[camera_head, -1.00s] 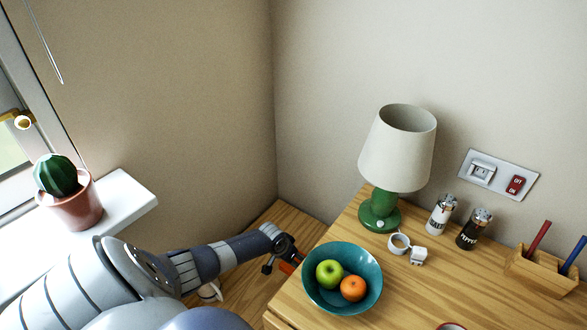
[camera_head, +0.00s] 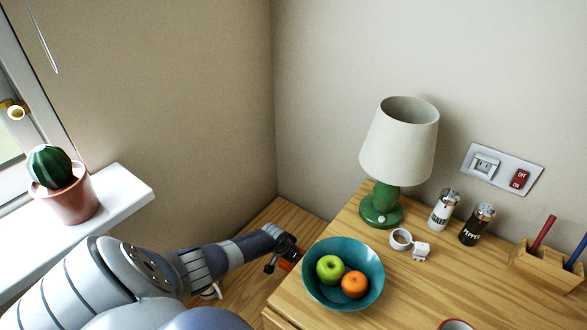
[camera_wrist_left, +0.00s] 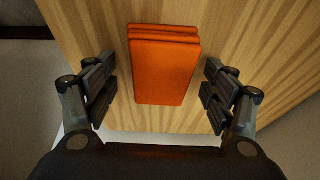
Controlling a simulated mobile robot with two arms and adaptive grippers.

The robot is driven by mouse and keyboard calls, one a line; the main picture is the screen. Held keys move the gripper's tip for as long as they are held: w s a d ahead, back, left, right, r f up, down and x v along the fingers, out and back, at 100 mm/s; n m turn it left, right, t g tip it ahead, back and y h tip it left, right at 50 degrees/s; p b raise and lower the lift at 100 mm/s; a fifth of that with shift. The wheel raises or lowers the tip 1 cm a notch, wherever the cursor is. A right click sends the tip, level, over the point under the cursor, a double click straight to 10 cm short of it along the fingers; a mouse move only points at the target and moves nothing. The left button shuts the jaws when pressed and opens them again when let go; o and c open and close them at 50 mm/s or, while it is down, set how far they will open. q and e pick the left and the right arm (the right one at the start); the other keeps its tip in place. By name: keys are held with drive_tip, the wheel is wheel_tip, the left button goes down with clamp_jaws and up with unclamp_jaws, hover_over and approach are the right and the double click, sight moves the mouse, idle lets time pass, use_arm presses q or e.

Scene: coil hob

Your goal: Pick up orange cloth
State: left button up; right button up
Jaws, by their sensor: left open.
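The orange cloth (camera_wrist_left: 165,70) lies folded on a wooden surface in the left wrist view, between the fingers of my left gripper (camera_wrist_left: 161,92). The fingers are spread wide and stand apart from it on both sides. In the head view, my left gripper (camera_head: 285,254) is low beside the wooden counter's left edge. Only a small orange bit of the cloth (camera_head: 286,266) shows there; the gripper and counter hide the rest. My right gripper is in no view.
A teal bowl (camera_head: 320,297) with a green apple (camera_head: 330,269) and an orange (camera_head: 355,284) stands on the counter (camera_head: 440,290) close to my left gripper. A green lamp (camera_head: 382,205) stands behind it. A potted cactus (camera_head: 68,195) sits on the left sill.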

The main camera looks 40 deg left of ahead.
use_arm(q)
drive_tip(key=c, duration=1.1)
drive_tip(key=shift+c, duration=0.2)
drive_tip(key=shift+r, duration=0.1)
drive_tip(key=shift+r+p, duration=0.2)
drive_tip(key=shift+p, duration=0.15)
wheel_tip(320, 180, up, 9)
drive_tip(key=p, duration=0.3)
drive_tip(key=shift+f, duration=0.2)
drive_tip(key=shift+r, duration=0.6)
